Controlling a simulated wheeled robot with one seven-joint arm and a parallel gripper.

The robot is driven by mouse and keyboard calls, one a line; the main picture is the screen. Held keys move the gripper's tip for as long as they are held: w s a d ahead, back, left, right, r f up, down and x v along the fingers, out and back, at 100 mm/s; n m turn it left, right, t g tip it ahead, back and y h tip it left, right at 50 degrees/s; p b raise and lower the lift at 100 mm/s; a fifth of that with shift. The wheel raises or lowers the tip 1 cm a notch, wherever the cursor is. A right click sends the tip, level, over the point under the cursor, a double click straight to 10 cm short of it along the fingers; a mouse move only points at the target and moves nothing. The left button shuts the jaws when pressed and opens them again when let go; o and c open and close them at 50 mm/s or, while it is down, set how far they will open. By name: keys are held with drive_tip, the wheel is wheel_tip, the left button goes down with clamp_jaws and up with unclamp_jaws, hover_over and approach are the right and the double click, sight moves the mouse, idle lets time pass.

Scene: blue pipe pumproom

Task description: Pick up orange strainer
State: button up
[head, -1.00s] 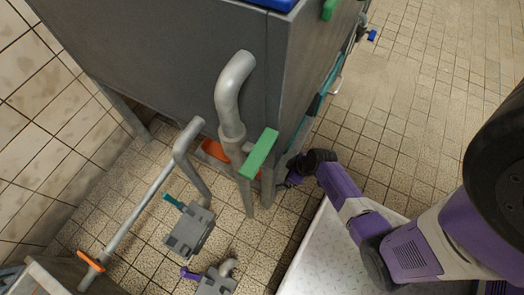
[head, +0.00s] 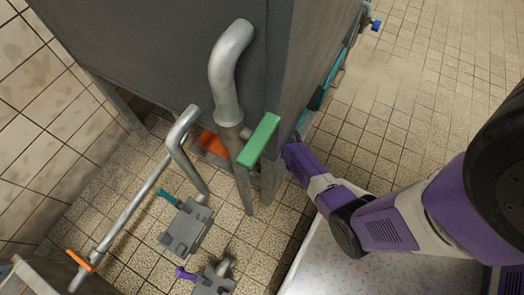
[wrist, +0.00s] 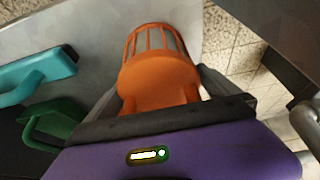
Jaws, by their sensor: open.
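The orange strainer (wrist: 160,75), with a slotted basket end and a solid rounded body, fills the upper middle of the wrist view. My gripper (wrist: 166,88) is open, with one grey finger on each side of the strainer's body. I cannot tell whether the fingers touch it. In the head view, an orange piece (head: 213,144) shows under the tank behind the grey pipe; I cannot tell if it is the strainer. My gripper is hidden there behind the tank corner and the green handle.
The green handle (head: 259,140) and grey pipe (head: 228,75) stand beside the tank (head: 170,60). Teal (wrist: 35,75) and green (wrist: 55,120) parts lie left in the wrist view. Grey valve blocks (head: 187,228) stand on the tiles. Tiled floor at right (head: 430,90) is clear.

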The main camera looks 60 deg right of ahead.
drive_tip(key=shift+w+f, duration=0.2)
drive_tip(key=shift+f, duration=0.3)
drive_tip(key=c, duration=1.3)
drive_tip(key=shift+c, duration=0.2)
